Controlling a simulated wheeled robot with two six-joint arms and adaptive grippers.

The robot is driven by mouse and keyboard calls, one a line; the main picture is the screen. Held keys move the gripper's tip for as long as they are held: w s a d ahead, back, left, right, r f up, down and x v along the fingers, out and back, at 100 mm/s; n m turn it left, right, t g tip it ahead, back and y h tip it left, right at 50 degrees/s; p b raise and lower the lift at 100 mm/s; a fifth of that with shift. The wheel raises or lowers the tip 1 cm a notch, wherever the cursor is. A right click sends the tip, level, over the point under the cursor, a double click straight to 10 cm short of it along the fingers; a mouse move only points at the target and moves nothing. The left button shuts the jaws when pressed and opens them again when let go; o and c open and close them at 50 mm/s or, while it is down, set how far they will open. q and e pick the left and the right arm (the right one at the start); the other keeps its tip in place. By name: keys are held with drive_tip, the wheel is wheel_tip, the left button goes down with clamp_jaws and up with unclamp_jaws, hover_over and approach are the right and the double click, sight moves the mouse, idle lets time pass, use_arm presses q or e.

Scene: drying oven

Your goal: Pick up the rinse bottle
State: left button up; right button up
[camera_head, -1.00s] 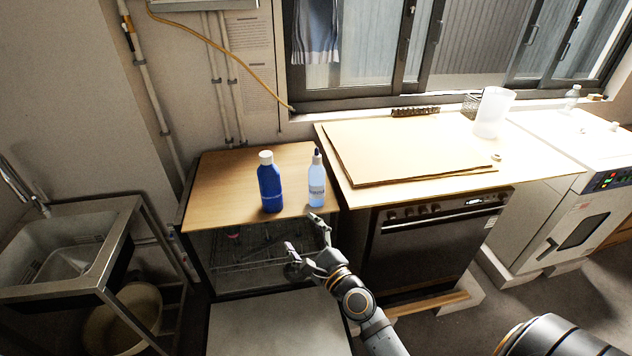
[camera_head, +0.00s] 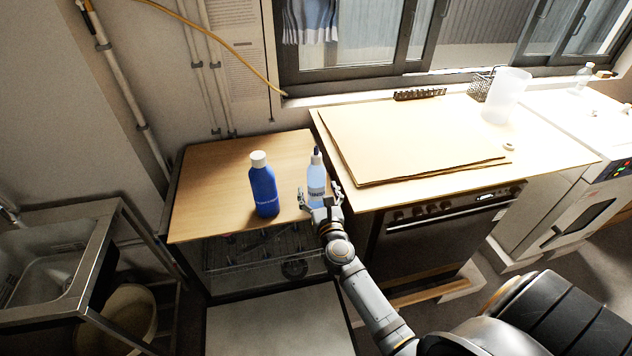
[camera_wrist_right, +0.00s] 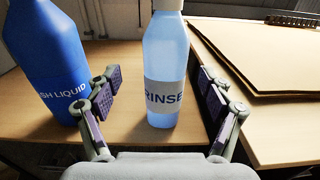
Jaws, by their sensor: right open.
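The rinse bottle (camera_head: 316,176) is light blue with a dark cap and stands upright near the front right of the wooden cabinet top. In the right wrist view the rinse bottle (camera_wrist_right: 166,70) shows its "RINSE" label, and its cap is cut off by the frame. My right gripper (camera_head: 321,196) is open at the front of the bottle. In the wrist view its fingers (camera_wrist_right: 160,98) spread to either side of the bottle, with gaps on both sides. My left gripper is not in view.
A dark blue wash liquid bottle (camera_head: 264,190) with a white cap stands just left, close to the gripper's left finger in the wrist view. A higher counter with brown boards (camera_head: 410,145) lies to the right. A metal sink (camera_head: 50,250) is at far left.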

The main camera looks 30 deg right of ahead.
sight(318, 185)
drive_tip(key=shift+x, duration=0.8)
drive_tip(key=x, duration=0.4)
drive_tip(key=shift+s+d+f, duration=0.15)
drive_tip(key=shift+d+f, duration=0.15)
drive_tip(key=shift+d, duration=0.05)
drive_tip(key=shift+w+d+f, duration=0.1)
drive_tip(key=shift+w, duration=0.15)
drive_tip(key=shift+s, duration=0.2)
drive_tip(key=shift+c, duration=1.1)
drive_tip(key=c, duration=1.4)
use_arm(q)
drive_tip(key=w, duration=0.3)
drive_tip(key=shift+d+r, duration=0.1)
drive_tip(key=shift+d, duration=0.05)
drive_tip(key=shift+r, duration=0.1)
use_arm(e)
drive_tip(key=shift+r, duration=0.25)
